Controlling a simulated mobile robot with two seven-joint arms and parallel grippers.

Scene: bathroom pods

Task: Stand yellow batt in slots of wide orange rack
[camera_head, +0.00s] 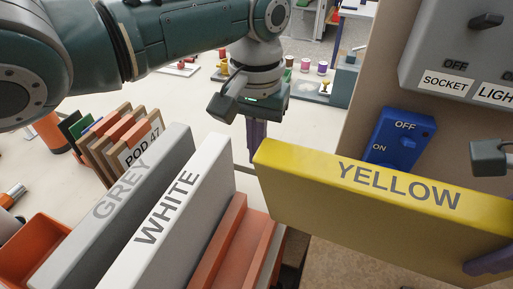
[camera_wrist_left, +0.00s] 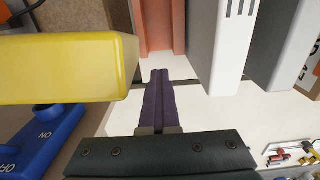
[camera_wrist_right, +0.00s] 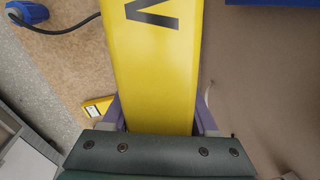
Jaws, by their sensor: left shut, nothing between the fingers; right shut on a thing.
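The yellow batt (camera_head: 390,200) is a long slab held level at the right of the head view, its near end by the rack. My right gripper (camera_head: 490,262) is shut on its far right end; the right wrist view shows purple fingers on both sides of the batt (camera_wrist_right: 155,75). My left gripper (camera_head: 256,150) is shut and empty, pointing down just beyond the batt's left end. In the left wrist view its fingers (camera_wrist_left: 158,95) are together beside the batt's end (camera_wrist_left: 65,70). The orange rack (camera_head: 235,245) holds the grey batt (camera_head: 130,190) and white batt (camera_head: 180,215); bare slots show right of the white one.
A smaller rack of thin boards (camera_head: 115,140) marked POD 47 stands left. An orange bin (camera_head: 30,250) is at lower left. A blue switch box (camera_head: 395,138) and a grey panel (camera_head: 460,60) are on the wall behind the yellow batt.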

